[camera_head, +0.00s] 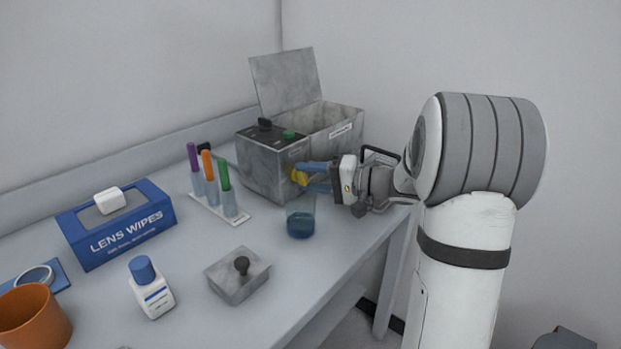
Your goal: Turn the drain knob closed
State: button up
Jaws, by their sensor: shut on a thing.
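A clear beaker (301,218) with dark blue liquid stands just below the knob and the fingers.
An open-lidded metal bin (336,122) stands behind the box. A rack with capped tubes (225,209), a lens wipes box (116,228), a white bottle (152,291), a small metal block (237,276) and an orange cup (33,318) occupy the bench. The bench's right edge is near my arm.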

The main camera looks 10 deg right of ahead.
jog(key=o, duration=1)
